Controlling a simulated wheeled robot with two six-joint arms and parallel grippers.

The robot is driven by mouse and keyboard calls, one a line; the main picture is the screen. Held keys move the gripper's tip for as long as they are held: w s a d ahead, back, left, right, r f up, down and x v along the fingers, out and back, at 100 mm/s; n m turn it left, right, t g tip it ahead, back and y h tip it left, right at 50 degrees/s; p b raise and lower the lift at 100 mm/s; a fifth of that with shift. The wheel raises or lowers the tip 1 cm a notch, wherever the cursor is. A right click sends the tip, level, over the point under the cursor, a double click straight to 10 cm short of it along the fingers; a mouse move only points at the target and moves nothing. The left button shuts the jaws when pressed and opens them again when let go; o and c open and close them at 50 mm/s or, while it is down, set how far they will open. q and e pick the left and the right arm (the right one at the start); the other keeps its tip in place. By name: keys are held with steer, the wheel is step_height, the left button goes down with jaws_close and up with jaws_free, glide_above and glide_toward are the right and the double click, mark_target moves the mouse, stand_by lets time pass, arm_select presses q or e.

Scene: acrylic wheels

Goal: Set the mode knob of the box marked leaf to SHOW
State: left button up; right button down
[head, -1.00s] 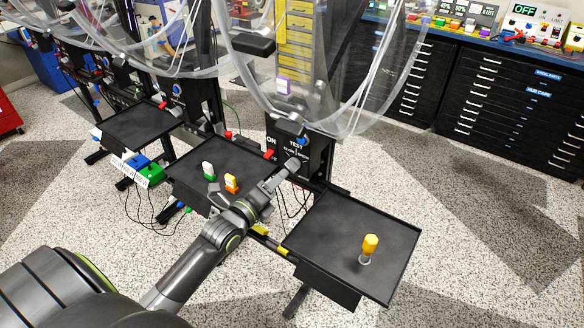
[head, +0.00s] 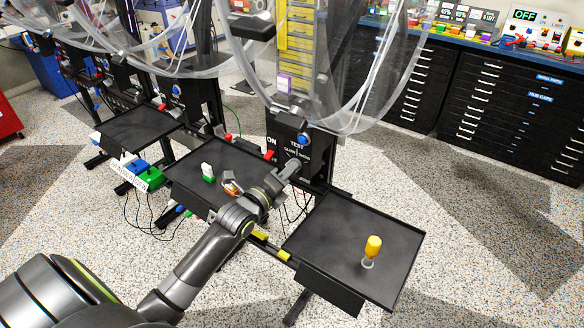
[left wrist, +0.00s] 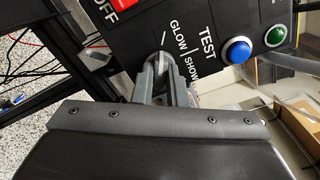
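The black control box (head: 285,153) on the nearest stand carries the words ON, TEST, GLOW and SHOW; I cannot read a leaf mark on it. In the left wrist view its panel (left wrist: 215,22) shows GLOW and SHOW with a line between them. The small grey round mode knob (left wrist: 160,66) sits below these words, partly hidden by my fingers. My left gripper (head: 297,167) is at the box front. In the left wrist view its fingers (left wrist: 161,82) stand on either side of the knob; I cannot tell whether they press it. My right gripper is not in view.
A blue button (left wrist: 237,50), a green button (left wrist: 276,36) and a red switch (left wrist: 122,3) are near the knob. A black tray (head: 335,225) holds a yellow-topped peg (head: 373,246). Clear curved wheel walls (head: 350,110) hang above the box.

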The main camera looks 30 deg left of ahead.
arm_select(q)
jaws_close()
steer(key=m+b, duration=0.4)
steer(key=b, duration=0.1)
steer(key=shift+f+m, duration=0.1)
steer(key=shift+m, duration=0.2)
stand_by(0.3)
